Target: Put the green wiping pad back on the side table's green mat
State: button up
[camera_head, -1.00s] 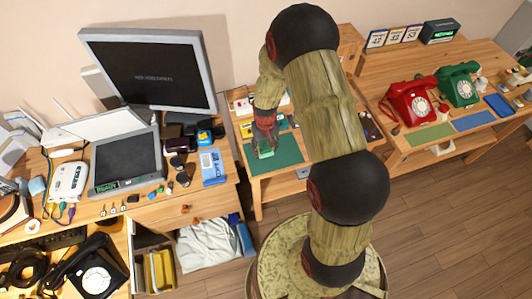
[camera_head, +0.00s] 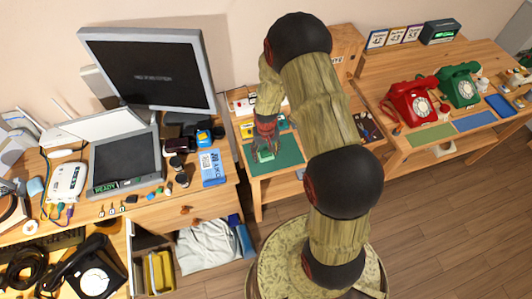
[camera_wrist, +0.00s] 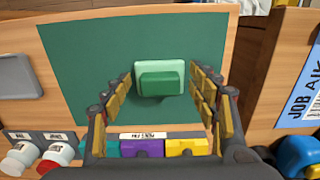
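The green wiping pad (camera_head: 264,156) lies on the side table's green mat (camera_head: 287,153). In the wrist view the pad (camera_wrist: 160,79) is a light green block with a darker green grip on top, and bare mat (camera_wrist: 80,60) shows around it. My gripper (camera_wrist: 163,80) is open, with one finger on each side of the pad. Gaps show between both fingers and the pad. In the head view my gripper (camera_head: 266,146) is just above the pad and partly covers it.
Purple (camera_wrist: 142,148) and yellow (camera_wrist: 187,147) blocks stand beside the mat, behind a small label. Red and white jars (camera_wrist: 60,155) are near the lower left. The red phone (camera_head: 411,101) is on the right table.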

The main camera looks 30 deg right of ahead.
jog(key=shift+o, duration=0.5)
notch_tip(320, 180, up, 12)
jog(key=p, duration=0.2)
notch_tip(320, 180, up, 10)
jog(key=t, duration=0.1)
send_over(266, 153)
jog(key=a, duration=0.2)
jog(key=s+a+r+n+t, duration=0.1)
jog(key=s+a+r+t, duration=0.2)
jog(key=r, duration=0.9)
jog(key=s+a+r, duration=0.2)
jog(key=s+r, duration=0.4)
jog(key=s, duration=0.2)
jog(key=s+a+r+n+t, duration=0.1)
jog(key=s+a+r, duration=0.2)
jog(key=s+r, duration=0.3)
jog(key=s, duration=0.3)
jog(key=shift+s+r+t, duration=0.15)
jog(key=shift+r+t, duration=0.1)
jog(key=shift+t, duration=0.05)
